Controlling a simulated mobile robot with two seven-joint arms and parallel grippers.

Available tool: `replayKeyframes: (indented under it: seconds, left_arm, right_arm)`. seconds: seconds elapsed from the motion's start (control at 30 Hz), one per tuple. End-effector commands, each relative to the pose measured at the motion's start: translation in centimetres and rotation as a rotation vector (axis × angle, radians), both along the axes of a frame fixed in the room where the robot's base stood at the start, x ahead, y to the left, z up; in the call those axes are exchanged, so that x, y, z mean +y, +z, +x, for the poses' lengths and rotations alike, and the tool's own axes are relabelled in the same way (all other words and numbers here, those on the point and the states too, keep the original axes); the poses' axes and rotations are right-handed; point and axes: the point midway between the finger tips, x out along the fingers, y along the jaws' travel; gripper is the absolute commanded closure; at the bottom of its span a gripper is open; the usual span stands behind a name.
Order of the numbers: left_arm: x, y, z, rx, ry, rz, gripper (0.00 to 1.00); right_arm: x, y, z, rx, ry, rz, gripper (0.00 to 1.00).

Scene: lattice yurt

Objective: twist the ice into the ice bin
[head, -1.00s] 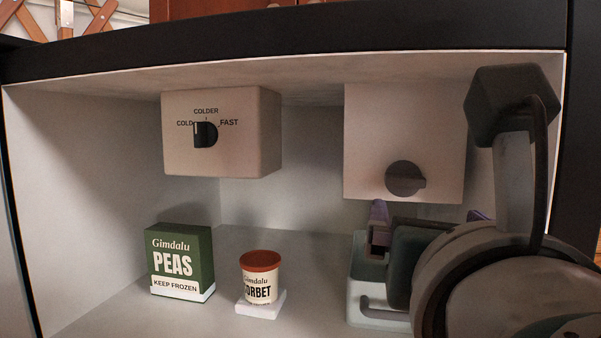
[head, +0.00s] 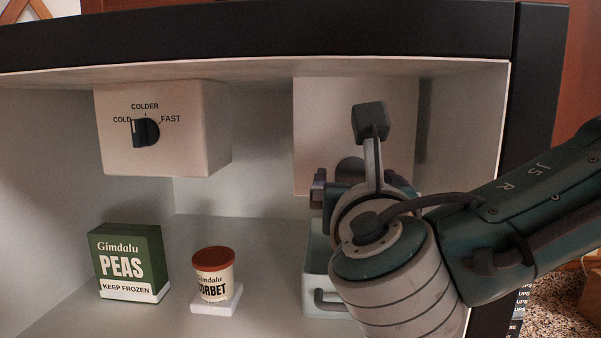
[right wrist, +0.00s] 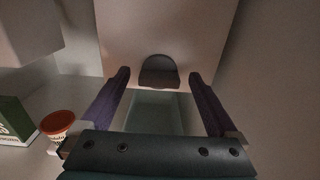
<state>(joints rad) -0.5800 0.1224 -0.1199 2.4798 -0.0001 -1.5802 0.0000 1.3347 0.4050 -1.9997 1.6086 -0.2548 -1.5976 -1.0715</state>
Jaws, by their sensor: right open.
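A pale box (head: 310,125) with a dark round knob (head: 349,167) hangs at the upper right inside the freezer. In the right wrist view the knob (right wrist: 159,72) lies ahead, between the two fingertips. My right gripper (right wrist: 159,78) is open, with its purple fingers pointing at the knob; I cannot tell whether they touch it. In the head view my wrist and arm hide most of the gripper and part of the knob. The pale ice bin (head: 314,262) with a grey handle stands below the box, partly hidden by my wrist. My left gripper is not in view.
A second box (head: 195,130) with a COLD-COLDER-FAST dial hangs at the upper left. A green peas carton (head: 129,262) and a sorbet tub (head: 215,275) on a white block stand on the floor. The freezer's right wall (head: 465,140) is close to my arm.

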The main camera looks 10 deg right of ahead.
Motion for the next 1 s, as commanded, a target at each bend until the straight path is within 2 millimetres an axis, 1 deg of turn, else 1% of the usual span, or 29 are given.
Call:
replayKeyframes:
  seconds: [0.17,0.27,0.9,0.93,1.0]
  left_arm:
    - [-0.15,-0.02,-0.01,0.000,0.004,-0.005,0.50]
    - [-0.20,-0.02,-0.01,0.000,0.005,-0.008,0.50]
    - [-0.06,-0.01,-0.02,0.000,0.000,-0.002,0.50]
    - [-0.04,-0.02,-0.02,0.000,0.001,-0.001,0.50]
    - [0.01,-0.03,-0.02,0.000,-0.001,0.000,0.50]
  right_arm:
    - [0.02,-0.02,0.00,0.000,0.000,0.000,0.05]
    - [0.02,-0.02,-0.01,0.000,0.000,0.000,0.15]
    - [0.01,-0.01,-0.04,0.000,0.000,0.000,0.87]
    - [0.01,0.00,-0.04,0.000,-0.001,0.000,0.91]
    - [0.01,-0.01,-0.04,0.000,-0.001,0.001,0.91]
